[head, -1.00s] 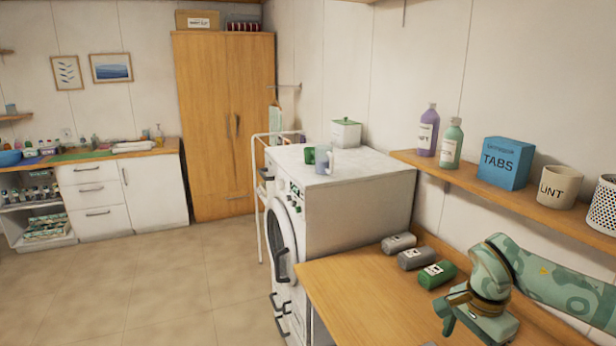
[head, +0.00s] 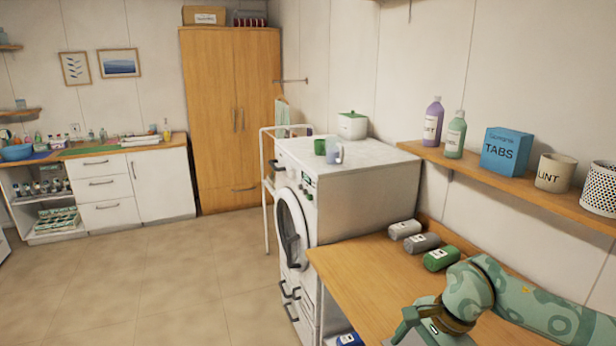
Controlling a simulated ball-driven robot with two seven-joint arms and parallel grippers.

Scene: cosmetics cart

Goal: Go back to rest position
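My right arm comes in from the right over the wooden worktop (head: 370,287). Its gripper (head: 408,327) hangs low at the bottom edge of the head view, near the front of the worktop. The fingers are partly cut off by the frame, so I cannot tell if they are open or shut. No held object shows. My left arm and gripper are not in view.
Grey and green rolls (head: 441,259) lie along the back of the worktop. A shelf (head: 520,190) above holds bottles, a blue TABS box (head: 506,151) and pots. A washing machine (head: 345,200) with mugs on top stands beyond. The floor (head: 170,285) at left is clear.

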